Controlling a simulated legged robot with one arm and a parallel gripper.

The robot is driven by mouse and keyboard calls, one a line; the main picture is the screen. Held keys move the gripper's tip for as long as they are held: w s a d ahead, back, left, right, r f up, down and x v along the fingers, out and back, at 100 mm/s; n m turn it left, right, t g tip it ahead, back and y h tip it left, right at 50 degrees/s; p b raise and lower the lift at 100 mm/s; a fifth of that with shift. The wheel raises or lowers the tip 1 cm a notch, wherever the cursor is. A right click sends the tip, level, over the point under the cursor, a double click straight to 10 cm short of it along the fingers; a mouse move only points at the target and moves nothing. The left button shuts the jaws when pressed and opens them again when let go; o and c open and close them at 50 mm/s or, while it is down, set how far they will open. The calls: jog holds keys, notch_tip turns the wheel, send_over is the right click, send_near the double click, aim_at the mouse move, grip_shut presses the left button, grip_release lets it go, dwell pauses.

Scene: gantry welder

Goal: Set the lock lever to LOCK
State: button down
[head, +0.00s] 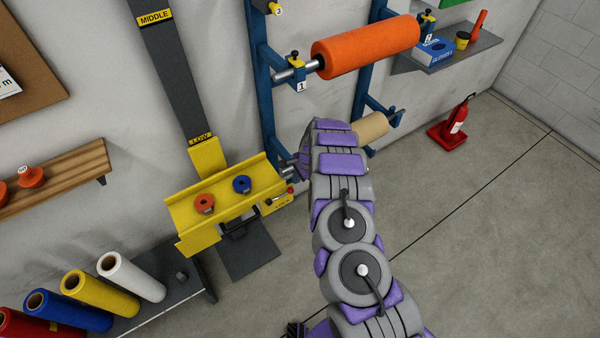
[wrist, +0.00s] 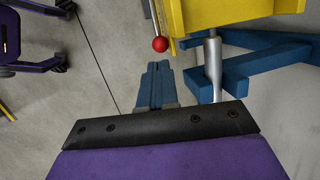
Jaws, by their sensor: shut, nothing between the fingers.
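The lock lever is a thin rod with a red ball knob (wrist: 160,44), at the edge of a yellow carriage (wrist: 208,14) in the wrist view. In the head view a small red knob (head: 290,190) shows at the right end of the yellow carriage (head: 183,215), beside a small label plate. My gripper (wrist: 155,68) is shut and empty, its blue fingers together. The fingertips point toward the red knob and appear just short of it; I cannot tell whether they touch. In the head view my arm hides the fingers.
A blue rack (head: 257,70) with an orange roll (head: 365,47) stands right of the carriage. A dark column (head: 170,75) marked MIDDLE and LOW rises behind it. Coloured rolls lie lower left. Floor at right is clear except a fire extinguisher (head: 455,122).

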aim_at(291, 189)
jog(key=b+x, duration=0.1)
jog(key=x, duration=0.5)
jog(key=shift+f, duration=0.2)
